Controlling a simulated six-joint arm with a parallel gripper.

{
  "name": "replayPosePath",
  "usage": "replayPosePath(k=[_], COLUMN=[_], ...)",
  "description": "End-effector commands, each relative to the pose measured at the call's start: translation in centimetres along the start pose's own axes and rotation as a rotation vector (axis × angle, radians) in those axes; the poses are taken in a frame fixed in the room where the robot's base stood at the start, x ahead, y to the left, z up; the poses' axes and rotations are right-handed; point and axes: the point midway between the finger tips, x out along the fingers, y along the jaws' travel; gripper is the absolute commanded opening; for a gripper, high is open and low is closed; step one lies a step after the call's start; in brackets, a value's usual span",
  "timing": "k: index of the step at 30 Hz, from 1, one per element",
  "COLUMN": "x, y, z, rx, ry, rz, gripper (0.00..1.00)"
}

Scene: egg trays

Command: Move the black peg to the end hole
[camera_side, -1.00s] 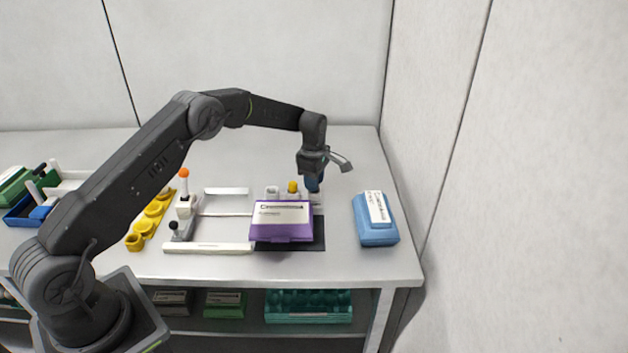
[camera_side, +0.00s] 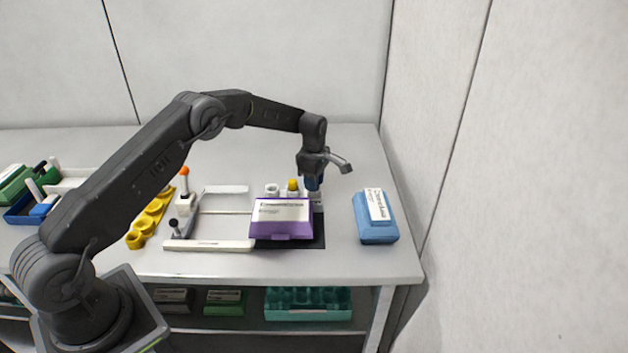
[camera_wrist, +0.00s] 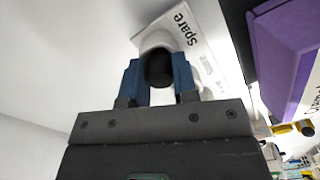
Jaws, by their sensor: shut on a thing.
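My gripper (camera_side: 314,187) points down over the right end of a row of white holders behind the purple box. In the wrist view its two blue fingers (camera_wrist: 158,72) are shut on the black peg (camera_wrist: 160,70), whose dark round end shows between them. In the side view the fingers hide the peg. A yellow-topped peg (camera_side: 292,185) stands left of my gripper.
A purple box (camera_side: 282,228) stands on a dark mat (camera_side: 319,236) in front of the holders. A blue box (camera_side: 376,232) lies to the right. An orange-topped post (camera_side: 184,172), yellow cups (camera_side: 135,240) and white bars (camera_side: 210,246) lie left. The table behind is clear.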

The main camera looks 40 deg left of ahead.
Motion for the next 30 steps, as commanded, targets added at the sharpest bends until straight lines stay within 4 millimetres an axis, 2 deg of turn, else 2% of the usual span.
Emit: replayPosePath(k=[13, 14, 21, 23, 30], x=[0.06, 0.06, 0.05, 0.05, -0.03], y=[0.01, 0.01, 0.01, 0.01, 0.02], z=[0.0, 0.0, 0.0, 0.0, 0.0], rx=[0.0, 0.0, 0.0, 0.0, 0.0], ry=[0.0, 0.0, 0.0, 0.0, 0.0], rz=[0.001, 0.001, 0.001, 0.001, 0.001], gripper=[0.05, 0.28, 0.51, 0.56, 0.57])
